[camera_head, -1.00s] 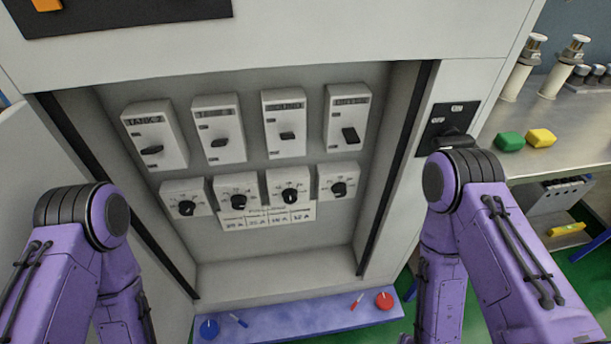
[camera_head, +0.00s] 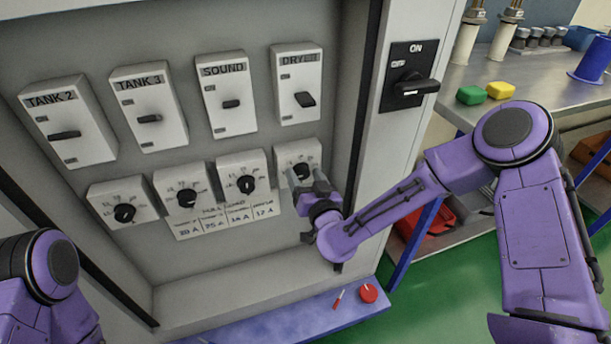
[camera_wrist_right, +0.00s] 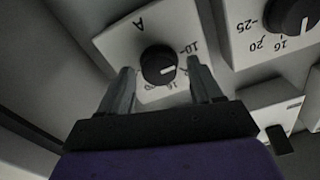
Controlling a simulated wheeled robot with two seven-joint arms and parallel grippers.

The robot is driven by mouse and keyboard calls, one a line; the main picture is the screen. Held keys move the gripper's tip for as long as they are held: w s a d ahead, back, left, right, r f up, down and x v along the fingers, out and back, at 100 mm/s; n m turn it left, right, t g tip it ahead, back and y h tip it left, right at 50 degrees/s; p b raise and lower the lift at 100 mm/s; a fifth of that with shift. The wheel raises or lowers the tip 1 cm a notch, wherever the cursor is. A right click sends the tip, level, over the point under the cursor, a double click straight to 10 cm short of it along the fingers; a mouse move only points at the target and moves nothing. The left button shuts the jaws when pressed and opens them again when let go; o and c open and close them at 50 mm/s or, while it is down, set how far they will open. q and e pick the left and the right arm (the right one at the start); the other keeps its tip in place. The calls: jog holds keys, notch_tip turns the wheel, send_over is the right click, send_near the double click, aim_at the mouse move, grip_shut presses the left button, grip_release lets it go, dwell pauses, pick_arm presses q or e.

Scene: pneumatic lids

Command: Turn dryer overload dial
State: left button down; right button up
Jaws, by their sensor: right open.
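The dryer overload dial is a black knob on a white square plate (camera_head: 290,155), the rightmost of the lower row, below the switch labelled DRY (camera_head: 298,88). My right gripper (camera_head: 307,180) is at this dial and partly covers it in the head view. In the right wrist view the black knob (camera_wrist_right: 159,65) shows between the two open fingers of my right gripper (camera_wrist_right: 162,82), with a gap on each side.
Another dial (camera_head: 246,184) sits close to the left of the dryer dial. A paper label (camera_head: 225,219) is below the dials. A black rotary main switch (camera_head: 410,85) is on the cabinet frame at right. A blue ledge (camera_head: 290,320) with a red knob (camera_head: 369,293) lies below.

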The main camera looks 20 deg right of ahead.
jog(key=shift+w, duration=0.3)
jog(key=c, duration=1.1)
jog(key=shift+o, duration=0.2)
jog(key=m+b, duration=0.1)
jog(key=m, duration=0.3)
jog(key=shift+f+m, duration=0.1)
jog(key=shift+m, duration=0.2)
jog(key=shift+m+b, duration=0.3)
jog(key=shift+m, duration=1.7)
jog(key=o, duration=1.1)
jog(key=shift+c, duration=0.2)
